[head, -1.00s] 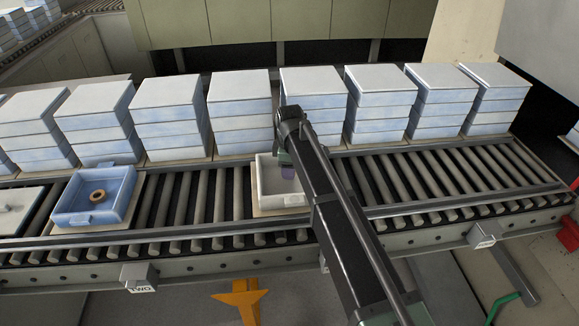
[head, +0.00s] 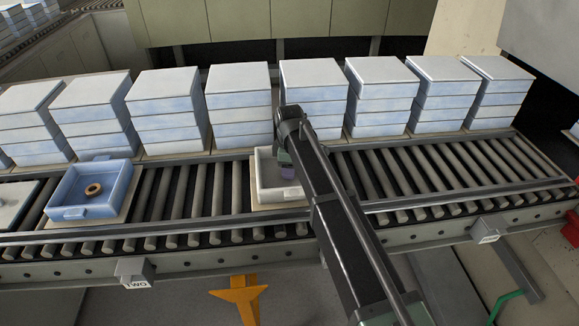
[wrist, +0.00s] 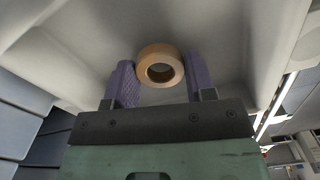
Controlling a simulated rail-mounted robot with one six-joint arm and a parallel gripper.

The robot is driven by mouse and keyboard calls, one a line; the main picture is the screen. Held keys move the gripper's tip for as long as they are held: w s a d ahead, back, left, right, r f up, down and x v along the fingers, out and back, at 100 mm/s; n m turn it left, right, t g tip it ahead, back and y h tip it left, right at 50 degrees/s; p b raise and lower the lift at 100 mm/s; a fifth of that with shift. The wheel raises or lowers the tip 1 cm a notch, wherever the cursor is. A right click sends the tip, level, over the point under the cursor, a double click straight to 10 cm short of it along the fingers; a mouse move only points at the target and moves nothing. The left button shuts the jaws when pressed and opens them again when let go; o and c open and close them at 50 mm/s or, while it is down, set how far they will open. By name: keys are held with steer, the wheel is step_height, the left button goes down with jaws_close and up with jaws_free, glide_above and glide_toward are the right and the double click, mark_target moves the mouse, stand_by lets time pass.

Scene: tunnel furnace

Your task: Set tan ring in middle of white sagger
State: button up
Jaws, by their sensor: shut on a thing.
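The tan ring (wrist: 160,49) sits between the two purple fingers of my gripper (wrist: 160,62) in the wrist view. My gripper is shut on it. The pale inner walls and floor of the white sagger (wrist: 235,35) surround the ring there; I cannot tell whether the ring touches the floor. In the head view, the white sagger (head: 265,170) stands on the roller conveyor. My gripper (head: 288,172) reaches down into it. My arm covers its right part, and the ring is hidden in this view.
A blue sagger (head: 67,195) on the rollers to the left holds another brown ring (head: 93,184). Stacks of bluish-white saggers (head: 238,110) line the back of the conveyor. The rollers (head: 185,195) between the blue and white saggers are clear, as are those at right.

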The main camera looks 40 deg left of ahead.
steer(key=shift+f+b, duration=0.35)
steer(key=shift+f, duration=0.15)
stand_by(0.3)
steer(key=o, duration=1)
steer(key=shift+r, duration=0.1)
step_height(320, 180, up, 11)
steer(key=p, duration=1.1)
